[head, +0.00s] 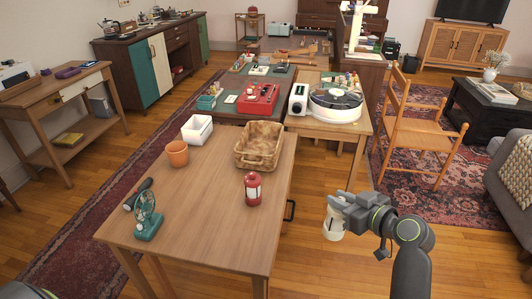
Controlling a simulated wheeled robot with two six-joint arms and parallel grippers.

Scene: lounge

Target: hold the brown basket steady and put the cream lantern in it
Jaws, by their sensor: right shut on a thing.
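The brown basket (273,163) stands on the near wooden table, towards its back right. It looks empty from here, and no gripper is at it. My right gripper (335,212) is off the table's right side, over the floor, shut on the cream lantern (333,230). The lantern hangs below the fingers, its upper part partly hidden by them. The gripper is to the right of the basket and nearer to me. My left gripper is out of view; only a dark piece of my left arm shows at the bottom left corner.
On the near table (205,210) stand a red lantern (253,189) just in front of the basket, a terracotta pot (177,153), a white bin (197,130) and a green fan (148,216). A table with a record player (335,104) is behind. A wooden chair (420,130) stands right.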

